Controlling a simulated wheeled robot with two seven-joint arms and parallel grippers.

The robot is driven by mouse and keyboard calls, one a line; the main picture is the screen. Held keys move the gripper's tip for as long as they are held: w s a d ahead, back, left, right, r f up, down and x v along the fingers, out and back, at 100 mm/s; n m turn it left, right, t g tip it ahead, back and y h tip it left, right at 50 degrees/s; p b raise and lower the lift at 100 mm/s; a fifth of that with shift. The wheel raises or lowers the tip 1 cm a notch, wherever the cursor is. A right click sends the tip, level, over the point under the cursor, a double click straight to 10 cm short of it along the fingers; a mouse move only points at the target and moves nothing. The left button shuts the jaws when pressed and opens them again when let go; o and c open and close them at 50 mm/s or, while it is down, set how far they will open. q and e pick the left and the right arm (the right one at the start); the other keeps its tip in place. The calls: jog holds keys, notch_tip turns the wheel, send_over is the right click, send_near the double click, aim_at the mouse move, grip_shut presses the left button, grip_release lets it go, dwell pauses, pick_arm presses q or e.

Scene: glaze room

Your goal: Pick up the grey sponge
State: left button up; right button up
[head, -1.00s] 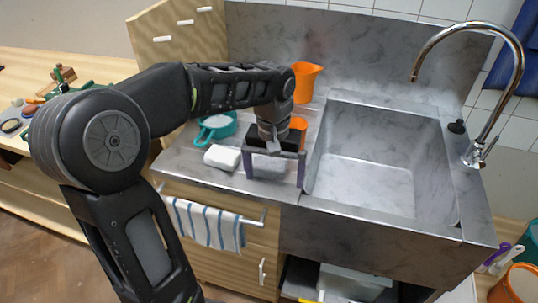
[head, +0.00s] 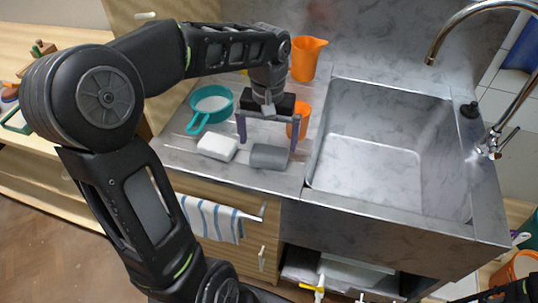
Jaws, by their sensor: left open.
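The grey sponge (head: 269,156) lies on the metal counter, left of the sink and near the front edge. My left gripper (head: 267,147) is open, with its two fingers pointing down. The fingers are spread wider than the sponge, one toward its left and one at its right side. The sponge shows below and between the fingertips, and nothing is held. Whether a finger touches it I cannot tell.
A white block (head: 217,147) lies close left of the sponge. Behind are a teal pan (head: 221,116), an orange jug (head: 304,60) and a small orange cup (head: 303,120). The sink (head: 375,160) is empty. A striped towel (head: 211,218) hangs in front.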

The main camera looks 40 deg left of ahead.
aim_at(269, 152)
pick_arm(q)
jog(key=shift+f, duration=0.35)
jog(key=shift+f, duration=0.1)
notch_tip(269, 152, down, 5)
jog(key=shift+w+p, duration=0.1)
jog(key=shift+p, duration=0.4)
jog(key=c, duration=1.2)
